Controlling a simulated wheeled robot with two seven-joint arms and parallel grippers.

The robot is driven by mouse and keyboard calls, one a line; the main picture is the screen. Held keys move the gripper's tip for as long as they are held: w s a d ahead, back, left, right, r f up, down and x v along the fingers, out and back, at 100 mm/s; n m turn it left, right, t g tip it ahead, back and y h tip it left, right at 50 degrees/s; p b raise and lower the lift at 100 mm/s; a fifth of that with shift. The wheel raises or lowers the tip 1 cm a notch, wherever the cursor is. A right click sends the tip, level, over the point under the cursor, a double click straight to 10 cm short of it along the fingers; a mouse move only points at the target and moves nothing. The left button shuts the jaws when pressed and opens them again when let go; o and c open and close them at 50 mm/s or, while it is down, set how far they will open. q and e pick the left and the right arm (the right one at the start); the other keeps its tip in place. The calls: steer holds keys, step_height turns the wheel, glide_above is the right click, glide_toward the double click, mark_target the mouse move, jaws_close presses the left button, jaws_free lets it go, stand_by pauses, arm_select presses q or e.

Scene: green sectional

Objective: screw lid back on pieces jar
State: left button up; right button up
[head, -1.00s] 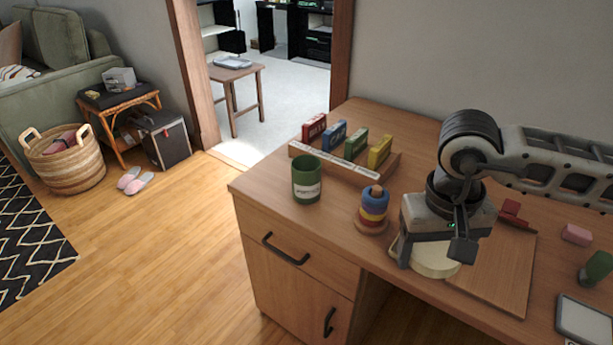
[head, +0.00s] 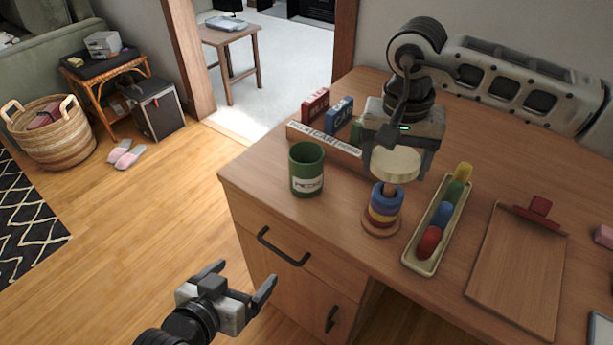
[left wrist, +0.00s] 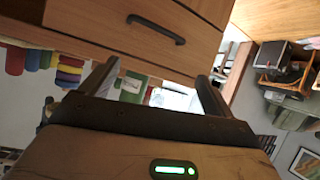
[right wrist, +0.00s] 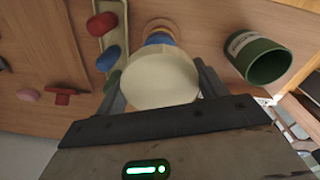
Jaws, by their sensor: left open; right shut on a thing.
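The green jar (head: 306,170) with a white label stands upright and open-topped near the desk's left edge. It shows tilted in the right wrist view (right wrist: 268,58). My right gripper (head: 397,172) is shut on the round cream lid (head: 394,160), which it holds flat in the air, right of the jar and above the ring stacker. The lid (right wrist: 160,80) lies between both fingers in the right wrist view. My left gripper (head: 245,280) is open and empty, in front of the desk drawers and below the jar. The jar's inside is mostly hidden.
The ring stacker (head: 382,222) stands right of the jar. A cream tray (head: 411,256) holds several coloured pieces; a clipboard (head: 518,270) lies right of it. A wooden rack (head: 322,139) with coloured boxes is behind the jar. The desktop (head: 255,178) left of the jar is bare.

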arm_select(q)
steer(key=w+d+r+m+h, duration=0.1)
steer(key=w+d+r, duration=0.1)
steer(key=w, duration=0.4)
arm_select(e)
steer(key=w+a+m, duration=0.3)
steer(key=w+a, duration=0.3)
arm_select(q)
steer(key=m+h+b, duration=0.2)
steer(key=m+h, duration=0.1)
glide_toward(306, 174)
step_height(306, 174, down, 3)
steer(key=w, duration=0.2)
arm_select(e)
steer(key=m, duration=0.6)
glide_toward(305, 143)
steer(key=s+f, duration=0.2)
steer(key=s, duration=0.1)
arm_select(q)
steer(key=shift+s+a+t, duration=0.15)
steer(key=shift+a+t, duration=0.15)
steer(key=shift+a, duration=0.1)
arm_select(e)
steer(key=shift+d, duration=0.35)
arm_select(q)
steer(key=shift+f, duration=0.1)
arm_select(e)
steer(key=shift+n, duration=0.3)
arm_select(q)
steer(key=x, duration=1.2)
